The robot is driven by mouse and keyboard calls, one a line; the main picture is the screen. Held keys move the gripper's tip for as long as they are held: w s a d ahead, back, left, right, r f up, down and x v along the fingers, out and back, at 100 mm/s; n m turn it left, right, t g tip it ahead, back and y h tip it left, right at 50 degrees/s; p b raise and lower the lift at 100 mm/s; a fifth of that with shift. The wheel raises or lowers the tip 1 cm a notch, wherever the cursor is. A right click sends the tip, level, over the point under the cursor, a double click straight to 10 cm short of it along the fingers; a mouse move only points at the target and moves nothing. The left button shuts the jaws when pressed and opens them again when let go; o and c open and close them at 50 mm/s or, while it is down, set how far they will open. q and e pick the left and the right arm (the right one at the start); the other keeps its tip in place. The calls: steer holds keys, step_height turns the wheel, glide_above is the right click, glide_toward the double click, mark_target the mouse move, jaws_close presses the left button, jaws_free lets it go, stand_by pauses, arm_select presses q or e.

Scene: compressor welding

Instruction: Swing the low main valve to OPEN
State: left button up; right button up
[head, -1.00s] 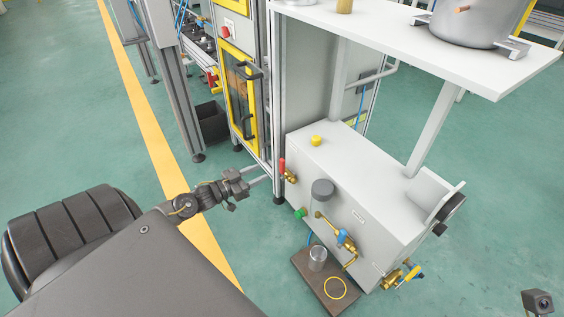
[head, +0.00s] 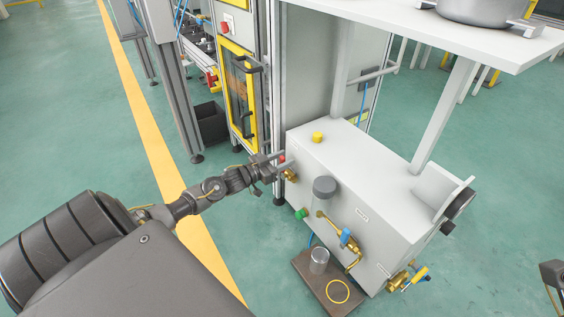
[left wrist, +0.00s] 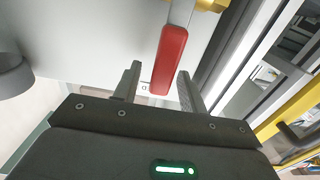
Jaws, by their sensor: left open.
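A red-handled valve lever (head: 282,158) sits on a brass body (head: 290,175) at the upper left of the grey cabinet's front face. My left gripper (head: 279,161) is at this lever and partly hides it in the head view. In the left wrist view the red lever (left wrist: 169,60) reaches down between the two spread fingers of my left gripper (left wrist: 160,73). Gaps show on both sides, wider on the left. A blue-handled valve (head: 346,238) stands at mid-face, and another with a yellow handle (head: 420,274) is at the lower right.
The grey cabinet (head: 375,185) carries a yellow button (head: 318,137), a dark grey cap (head: 324,187) and a green knob (head: 301,213). A metal cup (head: 319,260) stands on a brown board (head: 312,280) below. A white shelf (head: 450,40) overhangs. An aluminium post is close behind the red lever.

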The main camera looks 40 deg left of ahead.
arm_select(q)
steer(key=shift+c, duration=0.4)
jaws_close()
steer(key=shift+d, duration=0.1)
